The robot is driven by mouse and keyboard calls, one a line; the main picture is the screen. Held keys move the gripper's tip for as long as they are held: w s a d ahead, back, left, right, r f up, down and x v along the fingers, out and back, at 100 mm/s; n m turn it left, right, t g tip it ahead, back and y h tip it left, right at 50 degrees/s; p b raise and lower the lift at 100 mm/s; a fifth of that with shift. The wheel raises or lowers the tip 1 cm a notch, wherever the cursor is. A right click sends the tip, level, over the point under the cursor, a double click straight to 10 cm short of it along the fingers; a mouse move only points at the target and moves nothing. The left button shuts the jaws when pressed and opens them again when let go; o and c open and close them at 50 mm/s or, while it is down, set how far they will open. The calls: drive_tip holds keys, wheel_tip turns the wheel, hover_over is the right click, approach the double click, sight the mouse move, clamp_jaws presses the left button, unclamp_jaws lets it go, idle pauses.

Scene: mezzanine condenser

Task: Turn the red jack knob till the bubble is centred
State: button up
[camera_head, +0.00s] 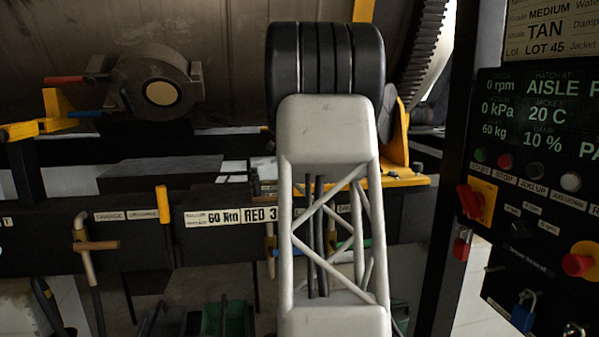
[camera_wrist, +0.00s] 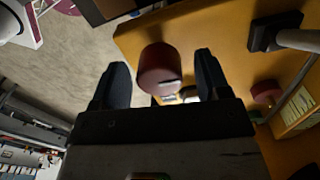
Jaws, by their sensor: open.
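A dark red round knob (camera_wrist: 158,68) shows in the wrist view beside the edge of a yellow plate, with a small pale mark low on its face. My gripper (camera_wrist: 161,80) is open, one dark finger on each side of the knob, with visible gaps between fingers and knob. Whether the fingertips reach to the knob's depth, I cannot tell. A second dark red knob (camera_wrist: 267,92) sits further right on the yellow surface. I cannot make out the bubble in either view. In the head view my arm hides my gripper and the knob.
The yellow plate (camera_wrist: 200,30) carries a dark block with a grey rod (camera_wrist: 285,36) at upper right. In the head view a control panel (camera_head: 530,180) with red switches stands right, a large drum (camera_head: 215,50) behind, and a black labelled beam (camera_head: 130,240) crosses left.

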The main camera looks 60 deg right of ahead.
drive_tip(key=c, duration=0.9)
drive_tip(key=shift+n, duration=0.4)
